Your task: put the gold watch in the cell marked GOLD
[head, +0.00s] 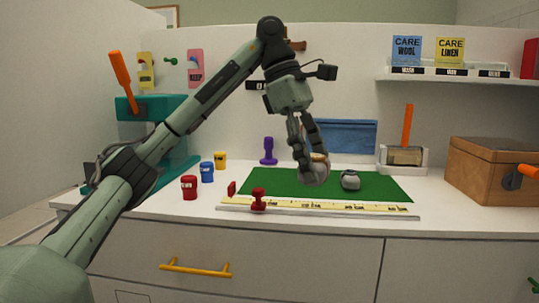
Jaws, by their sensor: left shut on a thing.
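My left gripper (313,168) reaches down over the green mat (262,186) from above. It is shut on a rounded pale grey thing with a gold-brown upper part (317,174), which looks like the gold watch on its cushion. The fingers hide part of it, and I cannot tell whether it touches the mat. A second rounded grey thing with a dark band (350,180) sits on the mat just to its right. No cell marked GOLD can be read in this view. My right gripper is not in view.
A pale strip with small markings (330,207) runs along the mat's front, with a red stamp-like piece (258,199) at it. Red, blue and yellow pots (189,187) stand left. A wooden box (490,172) stands right. A shelf (450,78) overhangs the right side.

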